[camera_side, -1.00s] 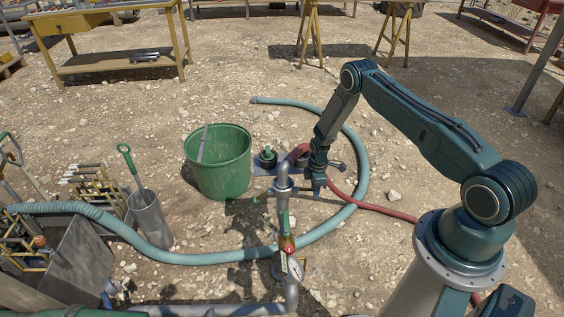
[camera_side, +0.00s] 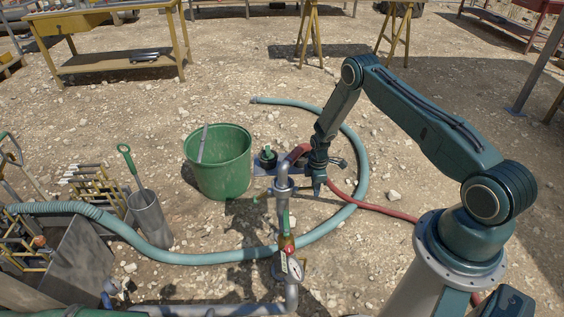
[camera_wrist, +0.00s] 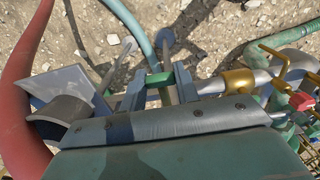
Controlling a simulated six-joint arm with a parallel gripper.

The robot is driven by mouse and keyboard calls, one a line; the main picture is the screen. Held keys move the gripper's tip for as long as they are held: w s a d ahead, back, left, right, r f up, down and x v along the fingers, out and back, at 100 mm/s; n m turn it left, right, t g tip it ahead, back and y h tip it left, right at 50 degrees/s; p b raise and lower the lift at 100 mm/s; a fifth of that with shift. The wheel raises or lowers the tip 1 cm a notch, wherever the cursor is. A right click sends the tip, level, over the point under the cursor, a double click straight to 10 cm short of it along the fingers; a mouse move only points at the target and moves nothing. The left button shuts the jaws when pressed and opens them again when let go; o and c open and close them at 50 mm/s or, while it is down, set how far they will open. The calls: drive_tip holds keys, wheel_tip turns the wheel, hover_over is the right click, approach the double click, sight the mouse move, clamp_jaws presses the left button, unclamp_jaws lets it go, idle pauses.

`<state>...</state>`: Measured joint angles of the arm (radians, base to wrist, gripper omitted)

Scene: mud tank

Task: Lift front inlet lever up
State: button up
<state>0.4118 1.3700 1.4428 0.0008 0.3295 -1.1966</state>
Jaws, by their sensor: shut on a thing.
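My gripper (camera_side: 318,191) is low beside the grey upright pipe (camera_side: 283,195), at the end of my downward-reaching arm. In the wrist view its two fingers (camera_wrist: 158,88) are closed around a green grip, which I take to be the inlet lever (camera_wrist: 160,77). Only a short band of the green shows between the fingers. In the side view my gripper hides the held part, so the lever's angle cannot be read there.
A green bucket (camera_side: 218,165) stands left of the pipe. A pressure gauge (camera_side: 295,268) sits low on the pipework. A pale blue hose (camera_side: 362,170) curves around behind. A red hose (camera_wrist: 22,100) and brass fitting (camera_wrist: 237,82) flank my gripper.

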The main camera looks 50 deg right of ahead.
drive_tip(key=shift+w+a+r, duration=0.15)
drive_tip(key=shift+w+r, duration=0.05)
drive_tip(key=shift+r, duration=0.8)
drive_tip(key=shift+w+a+r, duration=0.15)
drive_tip(key=shift+a+r, duration=0.05)
drive_tip(key=shift+r, duration=0.4)
idle(0.3)
drive_tip(key=o, duration=1.8)
drive_tip(key=shift+o, duration=0.2)
drive_tip(key=shift+r, duration=0.1)
wheel_tip(320, 180, up, 8)
